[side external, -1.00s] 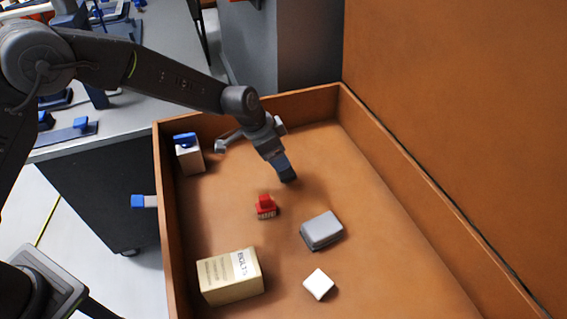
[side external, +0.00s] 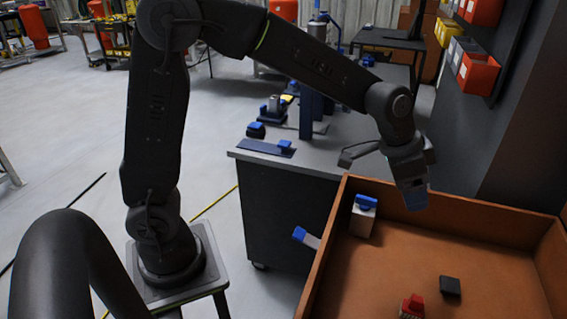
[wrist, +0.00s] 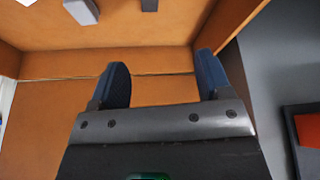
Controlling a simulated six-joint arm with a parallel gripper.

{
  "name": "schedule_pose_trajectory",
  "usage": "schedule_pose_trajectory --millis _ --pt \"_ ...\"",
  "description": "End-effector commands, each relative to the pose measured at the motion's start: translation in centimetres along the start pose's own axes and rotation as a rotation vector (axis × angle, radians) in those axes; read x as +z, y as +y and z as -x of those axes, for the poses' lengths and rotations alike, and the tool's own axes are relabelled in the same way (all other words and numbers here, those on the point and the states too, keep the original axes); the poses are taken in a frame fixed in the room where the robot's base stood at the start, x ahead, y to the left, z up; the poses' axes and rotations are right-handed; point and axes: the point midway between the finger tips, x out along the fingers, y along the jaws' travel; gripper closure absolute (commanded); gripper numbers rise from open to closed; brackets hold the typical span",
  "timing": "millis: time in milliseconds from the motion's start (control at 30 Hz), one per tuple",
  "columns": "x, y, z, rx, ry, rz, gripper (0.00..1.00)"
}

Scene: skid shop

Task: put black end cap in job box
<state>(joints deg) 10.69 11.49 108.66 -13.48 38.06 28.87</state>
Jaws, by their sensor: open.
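The black end cap (side external: 450,286) is a small dark square piece lying flat on the floor of the large open brown box, which looks like the job box (side external: 328,238). In the wrist view a dark piece that looks like the cap (wrist: 149,5) is cut by the top edge. My gripper (side external: 416,200) is above the box near its back wall, well clear of the cap. In the wrist view its two blue fingers (wrist: 163,75) are apart with nothing between them.
Inside the box are a red brush (side external: 412,306), a block with a blue top (side external: 363,215) in the corner and a grey block (wrist: 80,10). A workbench (side external: 280,160) stands behind, with bins (side external: 480,75) at right.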

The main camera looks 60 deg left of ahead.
Motion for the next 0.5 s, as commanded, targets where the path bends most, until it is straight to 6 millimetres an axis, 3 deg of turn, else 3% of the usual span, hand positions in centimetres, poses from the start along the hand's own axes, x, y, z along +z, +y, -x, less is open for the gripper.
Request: schedule_pose_trajectory --millis 33,200,333,500 --pt "1.4 -0.1 2.6 -0.020 0.012 0.037 0.29" --pt "6.9 0.1 8.7 -0.082 0.028 0.168 0.29" --pt "11.7 0.8 12.0 -0.135 0.042 0.270 0.29" --pt "17.2 1.8 14.0 -0.196 0.060 0.390 0.29"
